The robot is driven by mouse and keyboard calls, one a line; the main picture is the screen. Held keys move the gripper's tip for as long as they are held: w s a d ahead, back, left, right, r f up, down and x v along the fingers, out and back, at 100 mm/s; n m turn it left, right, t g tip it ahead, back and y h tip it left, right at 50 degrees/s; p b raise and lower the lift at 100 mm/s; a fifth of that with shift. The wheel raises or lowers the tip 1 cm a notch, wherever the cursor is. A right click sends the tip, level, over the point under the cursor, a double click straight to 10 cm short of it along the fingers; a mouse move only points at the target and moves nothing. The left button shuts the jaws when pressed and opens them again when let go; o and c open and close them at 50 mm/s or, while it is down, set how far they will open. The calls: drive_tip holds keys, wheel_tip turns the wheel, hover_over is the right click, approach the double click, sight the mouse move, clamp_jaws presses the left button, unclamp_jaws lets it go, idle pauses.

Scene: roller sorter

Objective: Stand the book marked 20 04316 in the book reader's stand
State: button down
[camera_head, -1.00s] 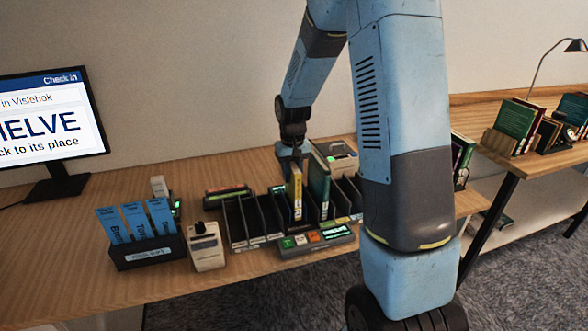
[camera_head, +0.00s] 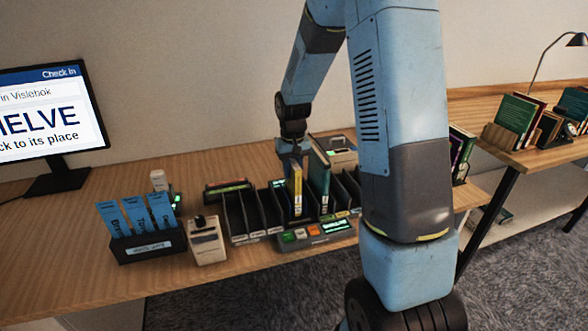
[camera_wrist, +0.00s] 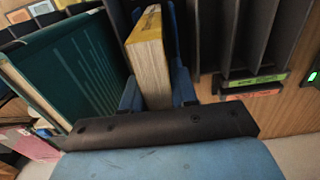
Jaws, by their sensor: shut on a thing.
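My gripper (camera_head: 291,162) is shut on a yellow-spined book (camera_head: 296,190), which stands upright among the dark slots of the roller sorter (camera_head: 240,219). In the wrist view the same book (camera_wrist: 150,72) sits between my two blue fingers (camera_wrist: 158,95), pages facing the camera. A teal-green book (camera_head: 319,179) stands in a slot just right of it; it also shows large at left in the wrist view (camera_wrist: 70,75). The number on the held book is too small to read. I cannot tell which thing is the book reader's stand.
A second table at right bears more books (camera_head: 515,118). Bare desk (camera_head: 85,270) lies at the front left.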

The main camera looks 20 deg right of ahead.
drive_tip(key=shift+f, duration=0.15)
drive_tip(key=c, duration=0.8)
unclamp_jaws()
wheel_tip(320, 180, up, 13)
drive_tip(key=shift+r, duration=0.35)
drive_tip(key=s+r+t, duration=0.3)
drive_tip(key=s+r, duration=0.7)
drive_tip(key=s, duration=0.4)
drive_tip(key=s+r+t, duration=0.1)
drive_tip(key=s+t, duration=0.1)
drive_tip(key=s, duration=1.2)
drive_tip(key=shift+s+d+r+t, duration=0.15)
drive_tip(key=shift+d+r+t, duration=0.05)
drive_tip(key=shift+r+t, duration=0.1)
